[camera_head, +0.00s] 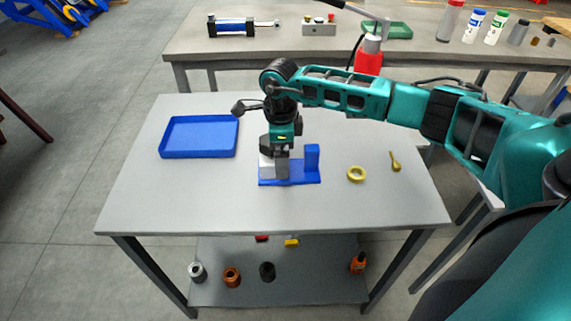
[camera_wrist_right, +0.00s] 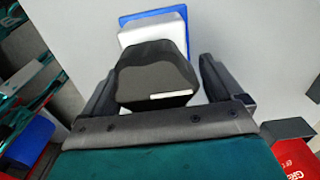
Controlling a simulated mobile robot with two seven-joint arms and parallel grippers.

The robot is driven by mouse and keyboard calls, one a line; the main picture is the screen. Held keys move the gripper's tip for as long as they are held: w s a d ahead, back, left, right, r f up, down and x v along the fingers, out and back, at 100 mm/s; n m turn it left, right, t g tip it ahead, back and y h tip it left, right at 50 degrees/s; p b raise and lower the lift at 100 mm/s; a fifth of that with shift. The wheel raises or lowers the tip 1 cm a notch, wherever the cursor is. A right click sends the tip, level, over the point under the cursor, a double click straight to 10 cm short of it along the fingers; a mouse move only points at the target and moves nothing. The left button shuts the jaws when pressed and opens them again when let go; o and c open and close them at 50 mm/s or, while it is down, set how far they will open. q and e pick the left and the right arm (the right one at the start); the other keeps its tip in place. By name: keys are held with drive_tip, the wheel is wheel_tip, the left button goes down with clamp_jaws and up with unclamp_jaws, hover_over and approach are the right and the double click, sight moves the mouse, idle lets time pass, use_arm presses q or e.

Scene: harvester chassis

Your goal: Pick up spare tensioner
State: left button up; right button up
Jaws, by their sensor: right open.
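A blue stand (camera_head: 312,160) with an upright plate sits in the middle of the grey table. A light grey block (camera_head: 266,169) is on its left part; I cannot tell for sure which part is the spare tensioner. My right gripper (camera_head: 281,172) points down over the stand, next to the grey block. In the right wrist view, a dark block (camera_wrist_right: 155,78) lies between the open fingers of the right gripper (camera_wrist_right: 160,82), with the light block (camera_wrist_right: 155,33) and blue edge (camera_wrist_right: 135,17) behind it. Contact with the fingers is not clear. My left gripper is not in view.
An empty blue tray (camera_head: 198,154) lies at the table's left. A yellow ring (camera_head: 356,174) and a small brass part (camera_head: 395,162) lie at the right. A red grease container (camera_head: 368,62) stands behind. The table's front is clear; several parts are on the shelf below.

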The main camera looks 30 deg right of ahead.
drive_tip(key=shift+f, duration=0.45)
drive_tip(key=shift+c, duration=0.2)
clamp_jaws()
drive_tip(key=shift+r, duration=0.15)
idle(0.5)
